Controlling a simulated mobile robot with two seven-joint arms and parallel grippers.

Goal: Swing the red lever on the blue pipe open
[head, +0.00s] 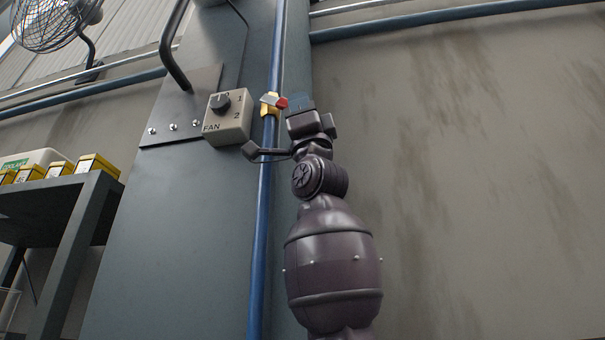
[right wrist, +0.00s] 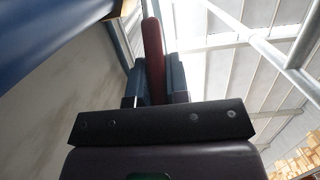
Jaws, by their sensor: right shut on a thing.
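The blue pipe (head: 262,210) runs upright along the grey column in the head view. A brass valve (head: 269,110) sits on it, with the red lever (head: 283,103) sticking out to the right. My right gripper (head: 297,104) is at the lever's right end, with its fingers around it. In the right wrist view the lever (right wrist: 153,45) stands between the two dark fingers of the gripper (right wrist: 155,78), which is shut on it. The blue pipe (right wrist: 50,35) crosses the upper left there. Part of the lever is hidden by the fingers. My left gripper does not show.
A fan control box (head: 228,117) is fixed on the column just left of the valve. A shelf (head: 62,200) with yellow boxes stands at the left, and a wire fan (head: 50,22) hangs above it. The wall (head: 480,180) on the right is bare.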

